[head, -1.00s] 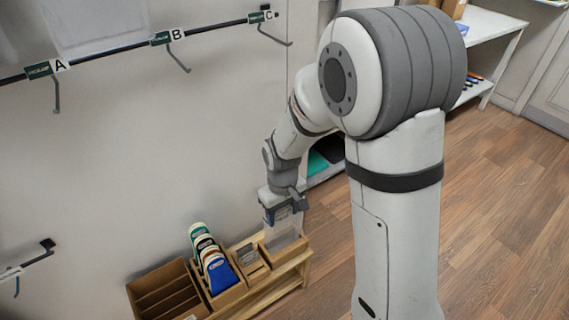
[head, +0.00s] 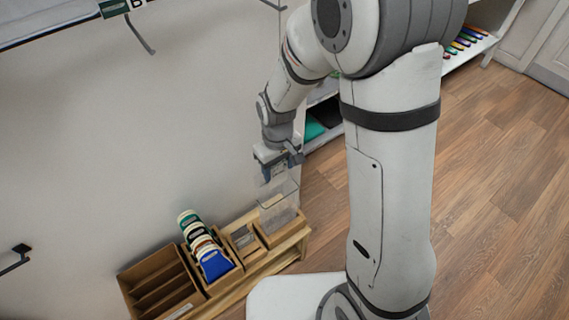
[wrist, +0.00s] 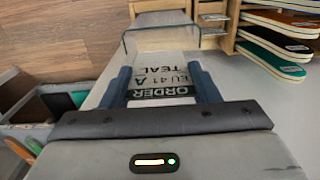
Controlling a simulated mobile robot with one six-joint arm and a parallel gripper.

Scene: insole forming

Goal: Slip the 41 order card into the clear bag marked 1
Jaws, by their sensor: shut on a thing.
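My gripper (wrist: 164,88) is shut on the order card (wrist: 163,72), a pale card with a dark band. It reads "ORDER TEAL EU 41 A", upside down in the wrist view. The clear bag (wrist: 163,40) lies just beyond the card's far end; I cannot tell whether the card's end is inside its mouth. In the head view my gripper (head: 275,174) points down above the clear bag (head: 279,208), which stands upright at the right end of the bench. The bag's mark is not readable.
The wooden bench (head: 262,268) also holds a brown divided box (head: 158,290) and a holder of several coloured insoles (head: 213,262). A small wooden card box (head: 243,240) stands beside the bag. The wall is close behind; a shelf (head: 322,115) is beyond the arm.

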